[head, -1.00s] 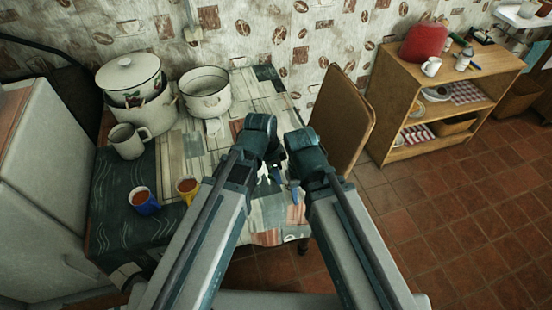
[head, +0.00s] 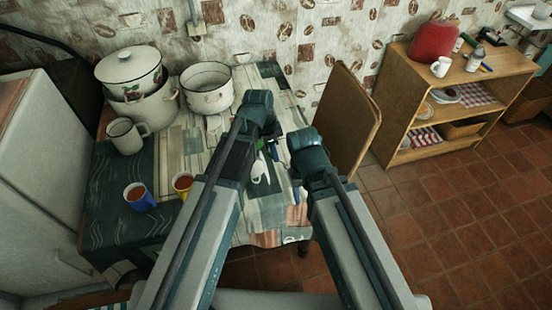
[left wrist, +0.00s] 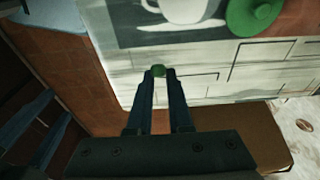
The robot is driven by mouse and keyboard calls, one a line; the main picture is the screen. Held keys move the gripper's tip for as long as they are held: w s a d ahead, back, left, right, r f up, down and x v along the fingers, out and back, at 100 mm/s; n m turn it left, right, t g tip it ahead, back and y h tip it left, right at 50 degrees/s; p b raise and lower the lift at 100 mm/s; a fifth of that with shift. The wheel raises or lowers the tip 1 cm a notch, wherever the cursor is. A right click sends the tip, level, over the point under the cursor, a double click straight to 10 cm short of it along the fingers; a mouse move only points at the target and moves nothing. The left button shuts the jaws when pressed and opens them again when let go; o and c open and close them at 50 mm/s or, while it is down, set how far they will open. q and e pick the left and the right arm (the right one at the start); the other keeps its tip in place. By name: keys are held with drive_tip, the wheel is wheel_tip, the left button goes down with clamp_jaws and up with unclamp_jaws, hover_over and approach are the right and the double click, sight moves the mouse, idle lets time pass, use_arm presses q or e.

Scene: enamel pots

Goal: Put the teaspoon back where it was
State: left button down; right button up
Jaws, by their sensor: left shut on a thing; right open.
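My left gripper (head: 266,134) is over the table, above and left of the right one in the head view. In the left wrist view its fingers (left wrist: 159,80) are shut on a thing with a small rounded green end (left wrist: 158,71). This looks like the teaspoon, but the rest of it is hidden. My right gripper (head: 299,184) is open near the table's right edge; its fingers are only partly visible.
The patterned table (head: 192,150) bears a lidded pot (head: 128,70), an open pot (head: 207,88), a white mug (head: 126,136), a blue mug (head: 139,197) and a yellow mug (head: 182,185). A green lid (left wrist: 254,14) shows in the wrist view.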

use_arm(q)
drive_tip(key=shift+f+b, duration=0.4)
drive_tip(key=shift+f, duration=0.5)
drive_tip(key=shift+d+f, duration=0.1)
use_arm(e)
drive_tip(key=shift+d+f, duration=0.35)
drive_tip(key=shift+f, duration=0.5)
use_arm(q)
drive_tip(key=c, duration=0.8)
unclamp_jaws()
drive_tip(key=shift+c, duration=0.2)
use_arm(e)
drive_tip(key=shift+f, duration=0.15)
